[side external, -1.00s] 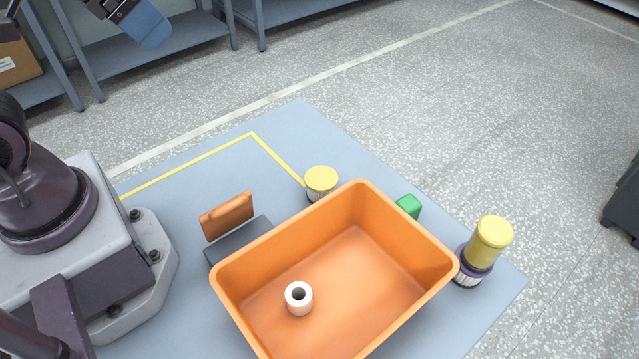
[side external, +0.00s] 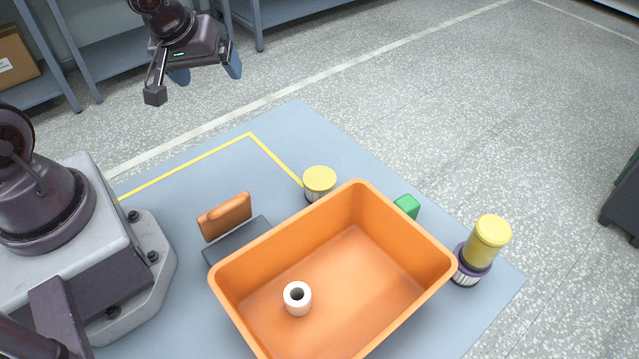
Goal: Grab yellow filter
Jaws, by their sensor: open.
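A short round filter with a yellow top (side external: 320,180) and a ribbed pale side stands on the blue-grey table, just behind the orange bin. A taller yellow cylinder (side external: 487,242) sits on a purple-and-white ribbed piece (side external: 468,272) to the right of the bin. I cannot tell which of these the task calls the yellow filter. My gripper (side external: 207,70) is open and empty, high at the upper left, its blue-tipped fingers spread. It is well apart from both yellow things.
The orange bin (side external: 238,318) fills the front middle and holds a white roll (side external: 297,298). The table's back left is clear.

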